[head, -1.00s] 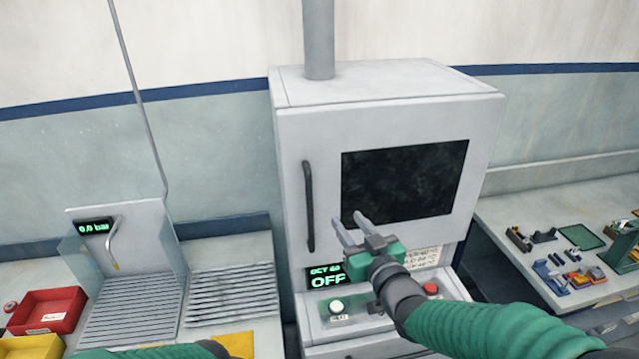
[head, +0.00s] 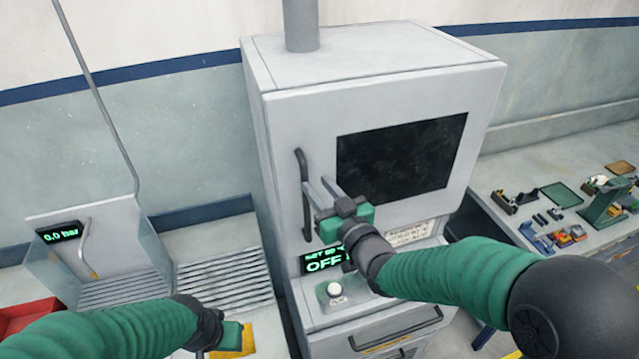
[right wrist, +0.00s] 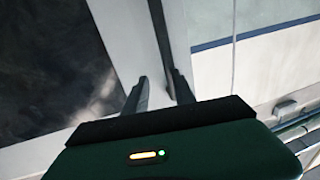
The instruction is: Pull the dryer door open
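The dryer door (head: 290,125) is a pale grey panel with a dark window (head: 400,160), and it looks closed. Its black vertical bar handle (head: 300,162) runs down the door's left side. My right gripper (head: 316,185) is at the handle's middle height, its two fingers apart and pointing at it. In the right wrist view the handle (right wrist: 160,45) runs down toward the gap between the open fingertips (right wrist: 158,77), nearer the right finger. Contact cannot be told. My left gripper (head: 232,338) is low at the front left, its fingers not clear.
The dryer display (head: 325,262) reads OFF above a white button (head: 334,290). A drawer handle (head: 395,330) lies below. A bench with small parts (head: 560,235) stands right. A slatted drain surface (head: 220,285) and a red bin (head: 25,315) are left.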

